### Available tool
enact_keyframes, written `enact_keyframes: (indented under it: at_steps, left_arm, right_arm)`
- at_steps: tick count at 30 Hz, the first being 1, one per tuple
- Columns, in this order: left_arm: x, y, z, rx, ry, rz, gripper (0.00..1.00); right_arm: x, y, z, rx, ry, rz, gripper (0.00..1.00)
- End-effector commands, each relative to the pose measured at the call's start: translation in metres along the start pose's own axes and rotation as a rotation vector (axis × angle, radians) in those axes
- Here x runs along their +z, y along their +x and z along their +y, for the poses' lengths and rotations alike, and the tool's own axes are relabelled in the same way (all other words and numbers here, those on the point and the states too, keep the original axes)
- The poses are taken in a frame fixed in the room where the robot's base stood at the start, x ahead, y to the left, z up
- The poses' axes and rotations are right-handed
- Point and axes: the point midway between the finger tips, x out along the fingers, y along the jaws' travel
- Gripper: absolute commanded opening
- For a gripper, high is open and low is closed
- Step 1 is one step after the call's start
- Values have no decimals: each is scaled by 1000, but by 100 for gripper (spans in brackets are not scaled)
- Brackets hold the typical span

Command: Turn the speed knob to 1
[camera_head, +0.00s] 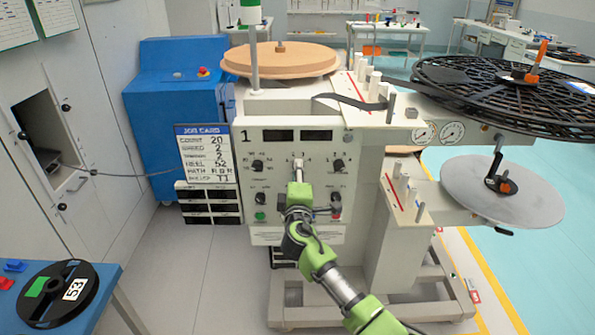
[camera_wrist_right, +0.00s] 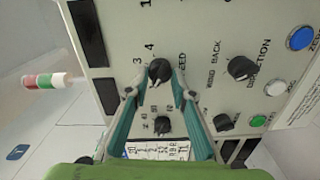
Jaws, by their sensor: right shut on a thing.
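The speed knob (camera_wrist_right: 158,70) is a black round knob with a white pointer mark, on the pale control panel (camera_head: 265,142). In the right wrist view, "EED" and the numerals 3 and 4 show beside it; the other numerals of its scale are hidden or unclear, and I cannot read its setting. My right gripper (camera_wrist_right: 159,77) is shut on this knob, one teal finger on each side. In the head view my right gripper (camera_head: 297,172) reaches up to the panel and covers the knob. My left gripper is not in view.
A direction knob (camera_wrist_right: 241,68), other black knobs and coloured buttons sit close by on the panel. A job card (camera_head: 204,153) stands left of the panel. Reels (camera_head: 500,190) stick out on the right. A black reel marked 53 (camera_head: 36,306) lies on a blue table at lower left.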

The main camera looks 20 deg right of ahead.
Motion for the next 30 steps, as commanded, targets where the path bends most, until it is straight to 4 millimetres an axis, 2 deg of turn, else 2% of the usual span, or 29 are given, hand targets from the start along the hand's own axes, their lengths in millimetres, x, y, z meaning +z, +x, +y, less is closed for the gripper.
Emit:
enact_keyframes:
  at_steps: [9, 25, 26, 27, 30]
  left_arm:
    - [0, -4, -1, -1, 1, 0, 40]
    - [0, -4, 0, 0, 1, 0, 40]
    - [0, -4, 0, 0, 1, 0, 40]
    - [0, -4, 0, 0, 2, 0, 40]
    - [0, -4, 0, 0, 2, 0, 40]
  right_arm:
    - [0, 0, -1, -1, -113, 0, 1]
    - [0, 0, -2, -2, -132, 1, 1]
    - [0, 0, -2, -2, -132, 1, 31]
    - [0, 0, -2, -2, -132, 1, 40]
    - [0, 0, -2, -1, -131, 1, 40]
